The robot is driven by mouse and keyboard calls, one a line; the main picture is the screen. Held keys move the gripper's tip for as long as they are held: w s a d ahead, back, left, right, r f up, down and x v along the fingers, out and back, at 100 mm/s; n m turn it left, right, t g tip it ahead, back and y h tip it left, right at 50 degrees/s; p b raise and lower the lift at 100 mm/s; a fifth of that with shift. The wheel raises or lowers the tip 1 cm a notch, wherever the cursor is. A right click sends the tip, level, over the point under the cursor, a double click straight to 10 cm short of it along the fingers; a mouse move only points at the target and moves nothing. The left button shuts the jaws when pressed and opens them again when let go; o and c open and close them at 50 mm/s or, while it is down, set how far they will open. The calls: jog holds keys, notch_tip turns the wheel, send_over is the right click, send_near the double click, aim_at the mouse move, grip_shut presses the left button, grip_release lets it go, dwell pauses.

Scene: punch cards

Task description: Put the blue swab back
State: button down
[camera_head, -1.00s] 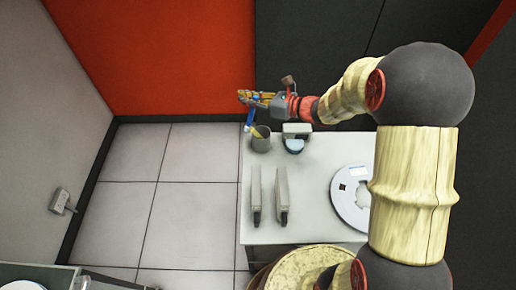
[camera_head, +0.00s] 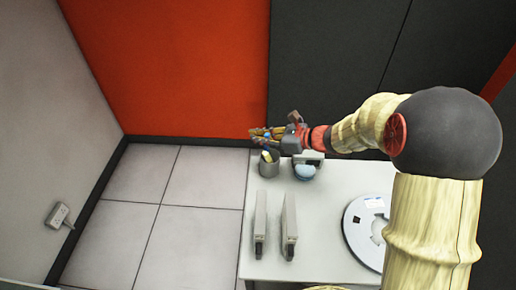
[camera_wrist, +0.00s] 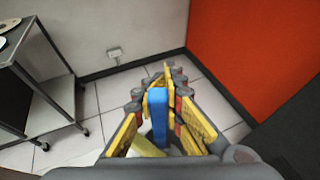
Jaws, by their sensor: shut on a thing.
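My gripper (camera_head: 260,134) is shut on the blue swab (camera_wrist: 158,112). In the wrist view the blue swab lies between the yellow-padded fingers (camera_wrist: 162,90); in the head view only a small blue bit (camera_head: 267,134) shows among the fingers. A grey cup (camera_head: 269,170) stands at the table's back left corner, just below the gripper in the picture. A yellow swab (camera_head: 267,156) leans in the cup and also shows in the wrist view (camera_wrist: 145,146). I cannot tell whether the blue swab's lower end is inside the cup.
The white table (camera_head: 325,215) also holds a small device with a light-blue round part (camera_head: 305,171), two narrow upright grey items (camera_head: 260,225) (camera_head: 289,226) and a white reel (camera_head: 367,230) at right. A metal cart (camera_wrist: 40,85) stands on the tiled floor. A red wall is behind.

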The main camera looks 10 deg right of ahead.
notch_tip(320, 180, down, 4)
jog(key=b, duration=0.3)
jog(key=shift+r, duration=0.15)
jog(key=c, duration=1.9)
grip_release()
jog(key=shift+r, duration=0.1)
